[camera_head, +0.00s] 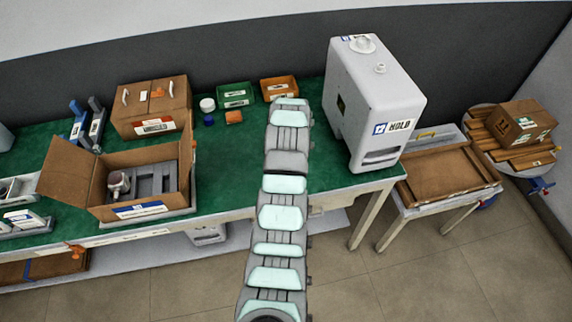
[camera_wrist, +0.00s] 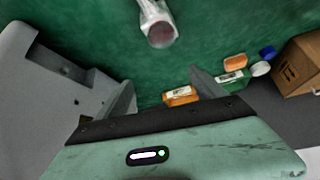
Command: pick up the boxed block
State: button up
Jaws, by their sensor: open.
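An open cardboard box (camera_head: 140,211) stands on the green table at the left in the head view. Inside it are a grey slotted block (camera_head: 155,180) and a white rounded part with a dark reddish end (camera_head: 118,183). The box's wall hides the block's lower part. My gripper (camera_wrist: 162,78) is open and empty in the wrist view, over the table near the white machine, well to the right of the open box. The open box is not in the wrist view. In the head view my arm hides the gripper's fingers.
A white machine (camera_head: 372,100) stands right of my arm. A closed carton (camera_head: 152,105), a green bin (camera_head: 236,95), an orange bin (camera_head: 279,88) and an orange block (camera_head: 234,117) stand at the back.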

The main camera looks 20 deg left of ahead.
jog(key=s, duration=0.1)
jog(key=s+g+b, duration=0.1)
jog(key=s+a+g, duration=0.1)
jog(key=shift+s+f, duration=0.3)
jog(key=shift+f, duration=0.2)
jog(key=b+x, duration=0.1)
jog(key=x, duration=0.4)
jog(key=shift+s+d, duration=0.1)
jog(key=shift+w+d+f+b, duration=0.1)
jog(key=shift+w+f+b, duration=0.15)
jog(key=shift+f, duration=0.6)
jog(key=shift+w+d+f+b, duration=0.1)
jog(key=shift+w+f+b, duration=0.1)
jog(key=shift+f, duration=0.65)
jog(key=b+x, duration=0.2)
jog(key=b, duration=0.2)
jog(key=shift+f, duration=0.1)
grip_shut()
